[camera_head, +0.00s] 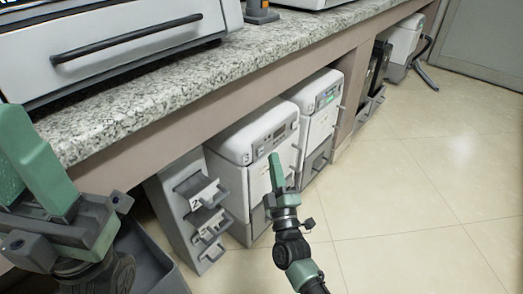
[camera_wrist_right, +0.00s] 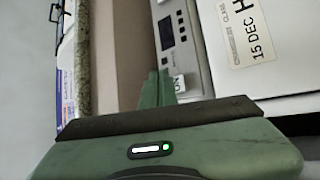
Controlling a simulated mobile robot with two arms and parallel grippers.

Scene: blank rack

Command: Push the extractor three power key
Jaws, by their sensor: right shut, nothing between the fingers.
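Two white extractor machines stand under the counter, a nearer one (camera_head: 237,140) and a farther one (camera_head: 318,92). I cannot read for sure which is number three. My right gripper (camera_head: 274,160) is shut and empty, its green fingers pointing up in front of the nearer machine, just below its control panel (camera_head: 268,143). In the right wrist view the shut fingertips (camera_wrist_right: 158,85) are beside a grey panel (camera_wrist_right: 172,45) with a display, small buttons and a white "ON" label (camera_wrist_right: 179,84). Contact cannot be told. My left gripper (camera_head: 42,165) is at the left; its opening is unclear.
A granite counter (camera_head: 200,85) overhangs the machines. A grey rack (camera_head: 195,205) with numbered slots stands left of the nearer machine. A large appliance with a black handle (camera_head: 125,40) sits on the counter. The tiled floor (camera_head: 430,190) at right is clear.

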